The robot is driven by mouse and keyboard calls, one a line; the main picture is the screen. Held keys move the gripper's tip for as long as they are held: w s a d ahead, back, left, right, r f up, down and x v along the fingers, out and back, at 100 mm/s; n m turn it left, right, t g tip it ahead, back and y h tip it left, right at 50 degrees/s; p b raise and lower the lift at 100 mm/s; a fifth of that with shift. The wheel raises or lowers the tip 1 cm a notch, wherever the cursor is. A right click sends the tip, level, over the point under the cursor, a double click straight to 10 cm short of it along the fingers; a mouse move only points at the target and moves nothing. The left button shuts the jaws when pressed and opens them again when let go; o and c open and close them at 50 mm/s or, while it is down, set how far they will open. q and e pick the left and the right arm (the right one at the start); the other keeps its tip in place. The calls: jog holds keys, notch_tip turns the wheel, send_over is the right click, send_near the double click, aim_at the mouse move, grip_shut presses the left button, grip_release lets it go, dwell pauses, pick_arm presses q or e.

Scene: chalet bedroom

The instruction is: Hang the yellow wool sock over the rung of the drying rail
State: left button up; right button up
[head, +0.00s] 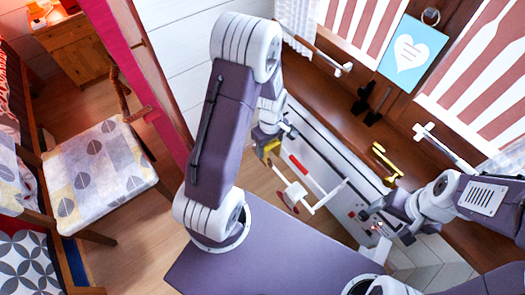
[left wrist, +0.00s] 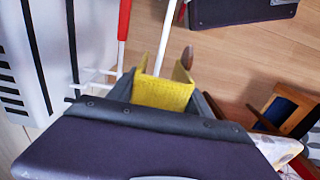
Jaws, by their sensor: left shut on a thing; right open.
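The yellow wool sock (head: 267,149) hangs from my left gripper (head: 268,136), beside the white heater panel. In the left wrist view the sock (left wrist: 163,92) is folded between the gripper's fingers, its two ends standing up. My left gripper is shut on it. My right gripper (head: 375,221) is open near the panel's lower right.
The wooden windowsill (head: 335,95) above the panel bears black objects (head: 370,103) and a yellow object (head: 384,160). A blue heart card (head: 408,54) hangs at the window. A cushioned chair (head: 98,165) stands left. Wooden floor (head: 150,235) lies clear between chair and my base.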

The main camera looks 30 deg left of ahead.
pick_arm(q)
notch_tip(320, 180, down, 13)
jog(key=b, duration=0.8)
jog(key=shift+w, duration=0.15)
jog(key=shift+d, duration=0.1)
jog(key=o, duration=1.4)
notch_tip(320, 180, up, 9)
jog(key=p, duration=0.3)
jog(key=shift+r+p, duration=0.1)
jog(key=shift+p, duration=0.3)
